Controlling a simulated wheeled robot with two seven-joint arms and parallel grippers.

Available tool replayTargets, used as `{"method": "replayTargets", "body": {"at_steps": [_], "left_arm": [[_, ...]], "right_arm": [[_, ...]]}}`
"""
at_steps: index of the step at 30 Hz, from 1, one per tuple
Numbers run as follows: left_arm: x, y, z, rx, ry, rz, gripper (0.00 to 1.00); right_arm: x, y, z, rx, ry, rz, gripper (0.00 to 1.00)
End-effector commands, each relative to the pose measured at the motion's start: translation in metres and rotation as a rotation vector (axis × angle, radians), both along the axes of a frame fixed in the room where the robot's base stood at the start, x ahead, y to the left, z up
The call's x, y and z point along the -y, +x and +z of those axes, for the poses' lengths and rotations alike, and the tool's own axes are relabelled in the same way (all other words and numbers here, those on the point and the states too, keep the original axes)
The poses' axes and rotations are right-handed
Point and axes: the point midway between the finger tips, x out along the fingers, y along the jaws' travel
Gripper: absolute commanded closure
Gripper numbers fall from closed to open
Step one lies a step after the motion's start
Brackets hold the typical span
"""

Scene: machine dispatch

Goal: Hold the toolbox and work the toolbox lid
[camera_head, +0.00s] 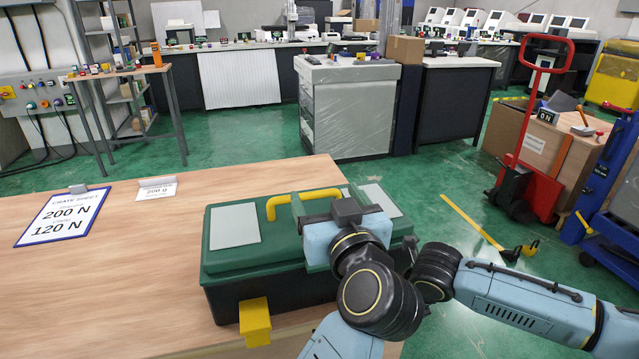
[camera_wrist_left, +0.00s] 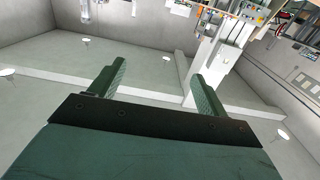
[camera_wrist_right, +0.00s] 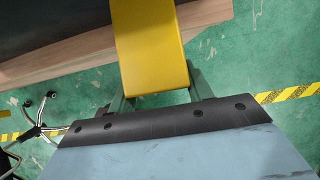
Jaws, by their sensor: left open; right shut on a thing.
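The toolbox (camera_head: 270,290) stands on the wooden table, with a dark body and a green lid (camera_head: 330,196) that looks shut. A yellow handle (camera_head: 283,203) is on the lid and a yellow tab (camera_head: 255,322) on the front. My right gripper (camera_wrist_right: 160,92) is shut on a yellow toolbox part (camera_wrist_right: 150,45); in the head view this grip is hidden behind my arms.
The wooden table (camera_head: 120,270) is clear left of the toolbox, apart from a crate sheet (camera_head: 62,217) and a small card (camera_head: 157,189). Green floor lies beyond the table. A red hand truck (camera_head: 530,180) and a wrapped cabinet (camera_head: 348,110) stand farther back.

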Motion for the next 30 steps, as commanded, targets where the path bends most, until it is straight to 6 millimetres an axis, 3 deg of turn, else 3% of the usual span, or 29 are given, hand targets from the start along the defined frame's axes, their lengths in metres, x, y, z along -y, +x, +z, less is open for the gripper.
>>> {"method": "replayTargets", "body": {"at_steps": [5, 16, 23, 30], "left_arm": [[0.004, -0.012, 0.000, 0.000, -0.002, 0.000, 0.24], [0.004, -0.013, 0.001, 0.000, -0.001, 0.000, 0.25], [0.001, -0.015, 0.016, 0.085, 0.050, 0.013, 0.55], [0.005, -0.037, 0.073, 0.402, 0.289, 0.033, 0.86]], "right_arm": [[0.000, 0.000, 0.000, -0.001, -0.002, 0.001, 1.00], [0.000, 0.000, 0.000, -0.001, -0.002, 0.001, 1.00], [0.000, 0.000, 0.000, -0.001, -0.002, 0.001, 1.00], [0.001, 0.000, 0.000, 0.000, -0.002, 0.001, 1.00]]}}
